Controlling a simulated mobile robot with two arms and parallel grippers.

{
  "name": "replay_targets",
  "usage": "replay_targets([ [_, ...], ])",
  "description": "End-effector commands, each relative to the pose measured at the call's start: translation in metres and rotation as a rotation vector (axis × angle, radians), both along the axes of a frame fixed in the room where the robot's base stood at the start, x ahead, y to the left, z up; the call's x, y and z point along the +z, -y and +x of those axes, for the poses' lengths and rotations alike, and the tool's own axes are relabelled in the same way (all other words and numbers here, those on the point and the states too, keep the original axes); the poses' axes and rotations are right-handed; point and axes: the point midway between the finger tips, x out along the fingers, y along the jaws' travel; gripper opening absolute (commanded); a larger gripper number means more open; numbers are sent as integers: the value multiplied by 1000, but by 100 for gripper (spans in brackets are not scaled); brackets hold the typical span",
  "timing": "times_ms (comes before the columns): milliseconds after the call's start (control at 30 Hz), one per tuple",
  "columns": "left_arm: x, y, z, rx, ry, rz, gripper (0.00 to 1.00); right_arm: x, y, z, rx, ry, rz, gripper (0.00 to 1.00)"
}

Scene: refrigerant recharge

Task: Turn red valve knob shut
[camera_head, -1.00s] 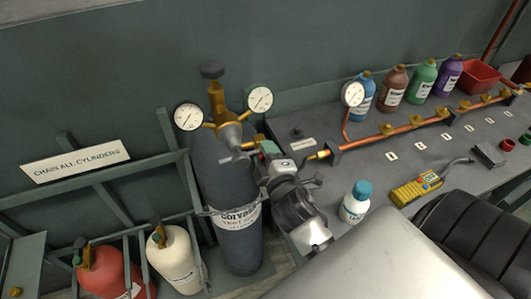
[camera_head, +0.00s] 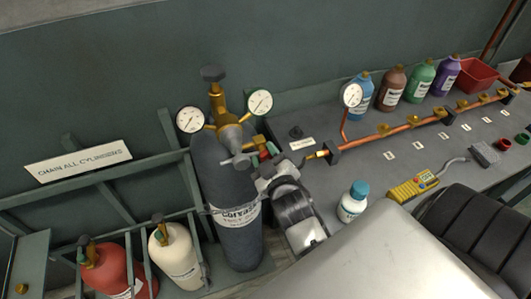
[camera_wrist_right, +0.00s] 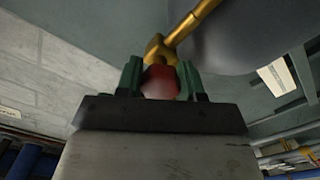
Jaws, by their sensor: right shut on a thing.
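The red valve knob (camera_wrist_right: 160,82) sits on the end of a brass stem (camera_wrist_right: 190,25) in the right wrist view. My right gripper (camera_wrist_right: 160,77) has a green fingertip on each side of the knob and is shut on it. In the head view the knob (camera_head: 264,155) shows as a small red patch, partly hidden by the right gripper (camera_head: 259,153). It is beside the brass regulator (camera_head: 222,120) on top of the dark grey cylinder (camera_head: 225,185). My left gripper is not in view.
Two gauges (camera_head: 190,119) (camera_head: 260,102) flank the regulator. A bench (camera_head: 310,165) to the right carries a copper pipe (camera_head: 395,128), a white bottle (camera_head: 353,202) and a yellow meter (camera_head: 412,186). Red (camera_head: 106,268) and cream (camera_head: 175,257) cylinders stand in a rack at left.

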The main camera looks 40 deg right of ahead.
Motion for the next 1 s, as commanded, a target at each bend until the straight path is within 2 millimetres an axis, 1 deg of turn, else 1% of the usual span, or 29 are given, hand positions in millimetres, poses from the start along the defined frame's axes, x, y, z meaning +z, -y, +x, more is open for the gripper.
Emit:
replay_targets([
  [467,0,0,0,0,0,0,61,-2,0,0,0,0,17,14],
  [500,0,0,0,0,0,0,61,-2,0,0,-1,0,18,41],
  [633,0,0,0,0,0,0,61,-1,0,0,0,0,15,61],
  [667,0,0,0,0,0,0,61,-1,0,0,0,0,15,63],
  [1000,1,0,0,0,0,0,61,0,0,0,0,2,14,63],
])
